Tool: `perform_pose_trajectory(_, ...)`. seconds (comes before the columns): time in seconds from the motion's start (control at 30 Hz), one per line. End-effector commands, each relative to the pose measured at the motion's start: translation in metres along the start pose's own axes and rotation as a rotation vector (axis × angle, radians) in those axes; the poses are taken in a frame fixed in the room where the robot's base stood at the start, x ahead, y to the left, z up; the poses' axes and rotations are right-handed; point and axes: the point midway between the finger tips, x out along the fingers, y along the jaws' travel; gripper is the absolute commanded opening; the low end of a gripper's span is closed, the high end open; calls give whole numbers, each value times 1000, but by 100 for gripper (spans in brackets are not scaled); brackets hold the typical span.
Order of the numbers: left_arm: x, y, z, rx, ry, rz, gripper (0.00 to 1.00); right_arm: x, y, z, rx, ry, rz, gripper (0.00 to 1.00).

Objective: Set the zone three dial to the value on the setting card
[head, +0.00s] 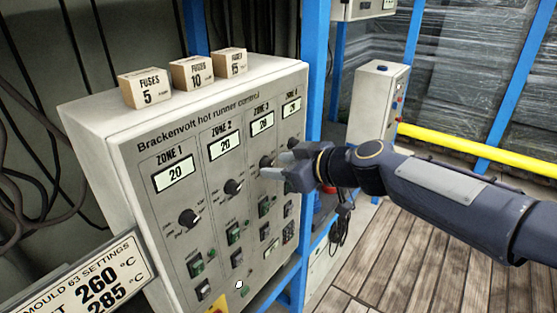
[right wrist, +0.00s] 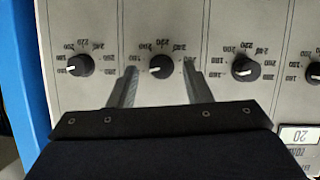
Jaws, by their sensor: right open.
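The zone three dial (head: 265,161) is a black knob on the grey control cabinet (head: 100,150), below a display (head: 262,123) reading 20. My right gripper (head: 276,165) is open at this dial and partly covers it. In the right wrist view, turned upside down, the dial (right wrist: 161,66) appears between the two spread fingers; contact cannot be told. Its white pointer points left and slightly down there. The setting card (head: 95,275), headed MOULD 63 SETTINGS, is at lower left with 260 °C and 285 °C; its row names are cut off. My left gripper is out of view.
The zone two dial (head: 233,187) and zone four dial (right wrist: 80,65) flank it closely. Switches sit below the dials. Several fuse boxes (head: 192,73) stand on the cabinet top. A blue post (head: 316,60) rises at its right side. Wooden floor (head: 380,260) lies to the right.

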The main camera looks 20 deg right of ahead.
Motion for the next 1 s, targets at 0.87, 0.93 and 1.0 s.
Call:
perform_pose_trajectory(0.87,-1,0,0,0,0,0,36,6,0,1,8,0,-4,0)
perform_pose_trajectory(0.93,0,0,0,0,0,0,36,6,0,1,20,-1,-9,0)
perform_pose_trajectory(1.0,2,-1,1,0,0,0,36,6,0,1,41,-1,-17,0)
